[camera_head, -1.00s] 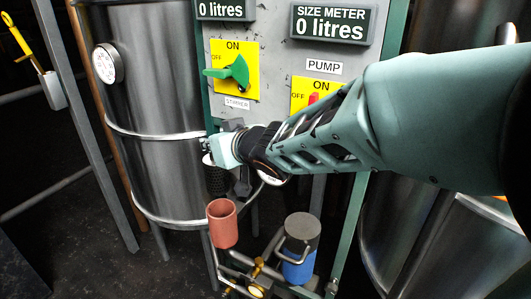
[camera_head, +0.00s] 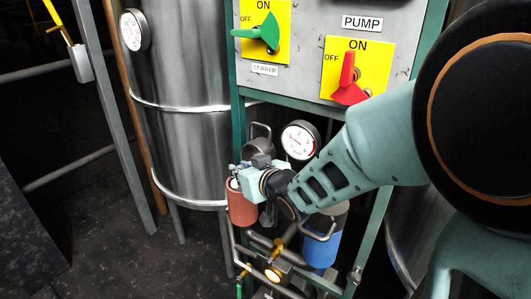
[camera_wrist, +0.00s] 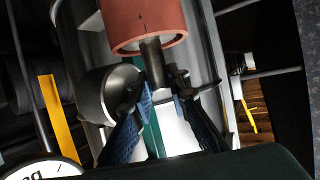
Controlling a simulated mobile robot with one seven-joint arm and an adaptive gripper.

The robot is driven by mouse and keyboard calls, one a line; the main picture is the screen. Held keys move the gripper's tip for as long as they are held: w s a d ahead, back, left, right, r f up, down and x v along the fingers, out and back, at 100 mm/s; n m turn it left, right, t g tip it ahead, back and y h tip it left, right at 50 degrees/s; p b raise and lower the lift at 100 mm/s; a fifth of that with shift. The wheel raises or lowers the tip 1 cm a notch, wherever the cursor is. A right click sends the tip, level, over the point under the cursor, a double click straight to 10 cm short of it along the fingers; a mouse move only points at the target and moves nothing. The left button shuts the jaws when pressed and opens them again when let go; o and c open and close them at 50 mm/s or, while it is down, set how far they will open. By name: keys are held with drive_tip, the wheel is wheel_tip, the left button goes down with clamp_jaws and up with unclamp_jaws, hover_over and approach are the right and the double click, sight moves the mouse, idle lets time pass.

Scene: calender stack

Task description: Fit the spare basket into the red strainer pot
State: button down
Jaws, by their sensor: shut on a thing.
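The red strainer pot (camera_head: 241,206) stands on the pipework below the switch panel, in the lower middle of the head view. My gripper (camera_head: 247,178) is right over its mouth, shut on the spare basket.
A blue pot (camera_head: 325,247) with a bent handle stands close at the right, partly behind my arm. A pressure gauge (camera_head: 300,140) and a grey handled part (camera_head: 260,146) are just behind. Pipes and a yellow valve (camera_head: 274,273) lie below. A steel tank (camera_head: 185,140) is at the left.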

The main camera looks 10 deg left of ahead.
drive_tip(key=shift+f, duration=0.25)
drive_tip(key=shift+f, duration=0.15)
drive_tip(key=c, duration=1.8)
unclamp_jaws()
drive_tip(key=shift+c, duration=0.2)
drive_tip(key=shift+r, duration=0.25)
drive_tip(key=shift+s, duration=0.1)
